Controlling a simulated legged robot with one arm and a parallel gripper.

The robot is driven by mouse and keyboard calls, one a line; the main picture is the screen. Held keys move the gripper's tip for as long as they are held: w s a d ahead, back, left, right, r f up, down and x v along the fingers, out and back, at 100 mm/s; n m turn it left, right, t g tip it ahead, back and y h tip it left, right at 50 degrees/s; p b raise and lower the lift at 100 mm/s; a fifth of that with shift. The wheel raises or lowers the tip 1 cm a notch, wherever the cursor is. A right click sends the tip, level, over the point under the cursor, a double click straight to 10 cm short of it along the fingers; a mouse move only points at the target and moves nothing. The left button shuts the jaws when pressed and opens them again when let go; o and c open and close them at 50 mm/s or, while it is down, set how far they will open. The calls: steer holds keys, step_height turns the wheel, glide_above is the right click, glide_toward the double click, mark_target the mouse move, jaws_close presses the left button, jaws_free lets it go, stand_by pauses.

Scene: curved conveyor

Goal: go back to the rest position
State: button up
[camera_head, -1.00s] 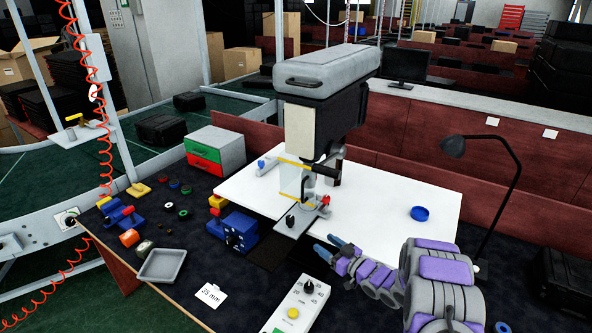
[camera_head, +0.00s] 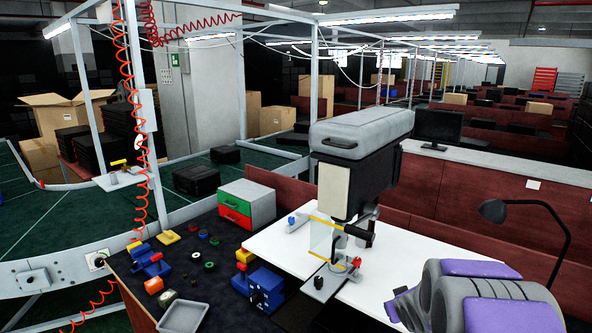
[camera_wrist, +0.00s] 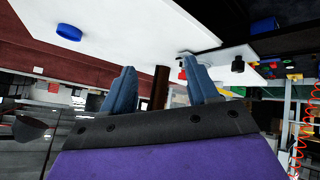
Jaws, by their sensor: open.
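My gripper (camera_wrist: 160,90) shows in the wrist view as two blue fingers held apart, with nothing between them. In the head view my grey and purple arm is folded at the lower right, and its fingers are hidden or out of frame. The grey and black machine (camera_head: 358,165) stands on the white tabletop (camera_head: 375,300) to the left of my arm. In the wrist view, which is upside down, a blue round part (camera_wrist: 69,32) lies on the white tabletop.
A black desk lamp (camera_head: 493,211) stands close behind my arm at right. Left on the dark bench are a grey tray (camera_head: 183,317), a blue device (camera_head: 266,288), a drawer box (camera_head: 247,204) and several small parts. A dark red partition (camera_head: 470,225) runs behind.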

steer(key=s+a+r+m+g, duration=0.1)
steer(key=s+a+g, duration=0.2)
steer(key=s, duration=1.1)
steer(key=s+a+r+g+y, duration=0.1)
steer(key=s+a+g, duration=0.3)
steer(key=s, duration=1.1)
steer(key=s+a+r+m+g+b, duration=0.1)
steer(key=s+a+r+g, duration=0.2)
steer(key=s, duration=1.1)
steer(key=a, duration=0.3)
steer(key=shift+s+a+r+m+g+y, duration=0.25)
steer(key=shift+s+a+m+g+y, duration=0.05)
steer(key=shift+s+a+y, duration=0.1)
